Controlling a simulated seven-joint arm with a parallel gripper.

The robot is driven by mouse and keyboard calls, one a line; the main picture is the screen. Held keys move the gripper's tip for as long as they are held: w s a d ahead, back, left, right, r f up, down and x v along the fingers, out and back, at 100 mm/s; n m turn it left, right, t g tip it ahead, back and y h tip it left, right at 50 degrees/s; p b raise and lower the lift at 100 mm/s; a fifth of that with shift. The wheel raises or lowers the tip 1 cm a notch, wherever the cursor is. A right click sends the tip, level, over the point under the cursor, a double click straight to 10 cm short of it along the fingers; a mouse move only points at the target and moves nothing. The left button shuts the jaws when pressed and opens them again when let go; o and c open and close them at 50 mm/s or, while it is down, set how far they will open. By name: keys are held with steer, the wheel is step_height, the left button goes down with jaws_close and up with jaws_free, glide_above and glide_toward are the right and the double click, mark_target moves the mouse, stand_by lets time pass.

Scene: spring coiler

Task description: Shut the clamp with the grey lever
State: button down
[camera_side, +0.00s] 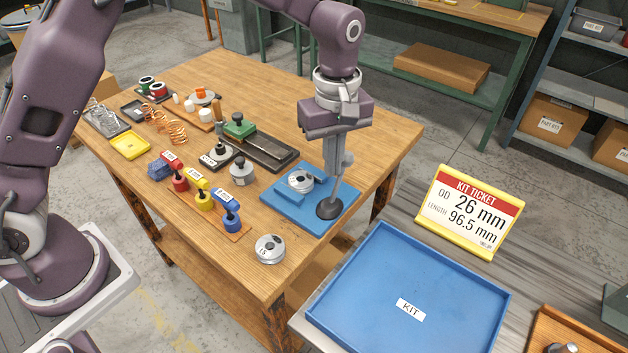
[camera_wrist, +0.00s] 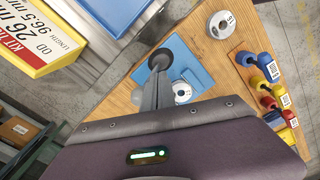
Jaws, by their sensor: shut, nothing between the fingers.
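The blue plate (camera_side: 275,207) lies at the table's right front; it also shows in the wrist view (camera_wrist: 207,78). A grey lever (camera_side: 344,165) with a rounded head rises steeply from a dark round foot (camera_side: 329,208) on that plate. A silver round part (camera_side: 300,181) sits on the plate, left of the lever; it shows in the wrist view too (camera_wrist: 182,91). My gripper (camera_side: 331,174) is shut and empty, pointing down above the plate, close beside the lever. I cannot tell whether they touch. In the wrist view the fingers (camera_wrist: 157,76) hide part of the plate.
Red, yellow and blue handled tools (camera_side: 202,194) stand in a row to the left. A loose silver disc (camera_side: 270,249) lies at the front edge. A green-topped fixture (camera_side: 240,126) is behind. A blue kit tray (camera_side: 345,317) and a kit ticket (camera_side: 470,210) are at right.

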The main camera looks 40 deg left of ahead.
step_height(320, 180, up, 8)
steer(key=shift+s+f, duration=0.25)
steer(key=shift+s, duration=0.15)
stand_by(0.7)
steer(key=s+a+r+m+t+h, duration=0.1)
steer(key=s+a+r+m+t, duration=0.3)
steer(key=s+a+r, duration=0.55)
steer(key=s+a+f+m, duration=0.1)
steer(key=s+m, duration=0.3)
steer(key=s, duration=0.4)
steer(key=s+a+m+t+y, duration=0.1)
steer(key=s+m, duration=0.3)
steer(key=s, duration=0.4)
steer(key=shift+s+a+f+t, duration=0.3)
steer(key=shift+s+a+f, duration=0.1)
steer(key=shift+a, duration=0.2)
